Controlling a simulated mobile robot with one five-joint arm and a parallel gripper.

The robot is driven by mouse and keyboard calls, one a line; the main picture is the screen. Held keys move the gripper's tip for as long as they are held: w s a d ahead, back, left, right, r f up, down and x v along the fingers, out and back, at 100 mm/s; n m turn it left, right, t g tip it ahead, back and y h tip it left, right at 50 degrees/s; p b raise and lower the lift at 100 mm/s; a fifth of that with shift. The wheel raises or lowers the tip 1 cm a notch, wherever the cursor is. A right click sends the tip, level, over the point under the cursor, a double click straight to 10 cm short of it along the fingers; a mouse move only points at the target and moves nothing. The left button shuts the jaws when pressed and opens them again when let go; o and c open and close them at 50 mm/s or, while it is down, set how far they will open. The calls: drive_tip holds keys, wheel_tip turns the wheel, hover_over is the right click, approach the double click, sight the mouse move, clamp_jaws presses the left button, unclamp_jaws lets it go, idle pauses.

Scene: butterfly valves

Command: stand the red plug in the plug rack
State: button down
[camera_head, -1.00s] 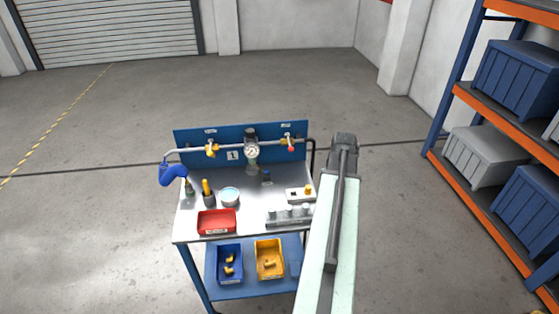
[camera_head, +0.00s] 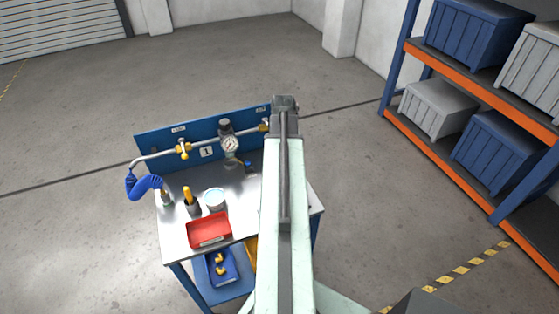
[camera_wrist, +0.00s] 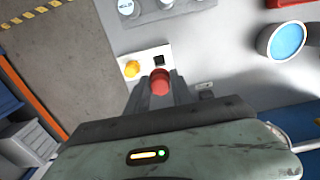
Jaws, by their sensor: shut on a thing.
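The red plug (camera_wrist: 160,82) is between the fingers of my gripper (camera_wrist: 157,90) in the wrist view. My gripper is shut on it. The plug rack (camera_wrist: 146,56) is a small white block just beyond the gripper. A yellow plug (camera_wrist: 131,68) stands in it at the left. A dark square hole (camera_wrist: 160,60) shows to the right, just past the red plug in the picture. The plug's lower end is hidden, and I cannot tell its height above the rack. In the head view my arm hides the rack and the gripper's fingers.
The bench (camera_head: 178,230) carries a red tray (camera_head: 209,230), a round container with a blue top (camera_head: 214,199) and a yellow-handled tool (camera_head: 187,196). A pipe with a gauge (camera_head: 230,144) runs along the back panel. A metal block with silver knobs (camera_wrist: 165,10) lies near the rack.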

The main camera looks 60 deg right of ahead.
wheel_tip(320, 180, down, 7)
drive_tip(key=b, duration=0.6)
drive_tip(key=shift+r, duration=0.15)
drive_tip(key=shift+s, duration=0.15)
drive_tip(key=shift+f+b, duration=0.3)
drive_tip(key=shift+b, duration=0.05)
idle(1.1)
drive_tip(key=shift+f+b, duration=0.25)
drive_tip(key=shift+b, duration=0.05)
drive_tip(key=shift+f, duration=0.15)
drive_tip(key=shift+f+b, duration=0.15)
drive_tip(key=shift+b, duration=0.15)
drive_tip(key=shift+f, duration=0.25)
idle(0.7)
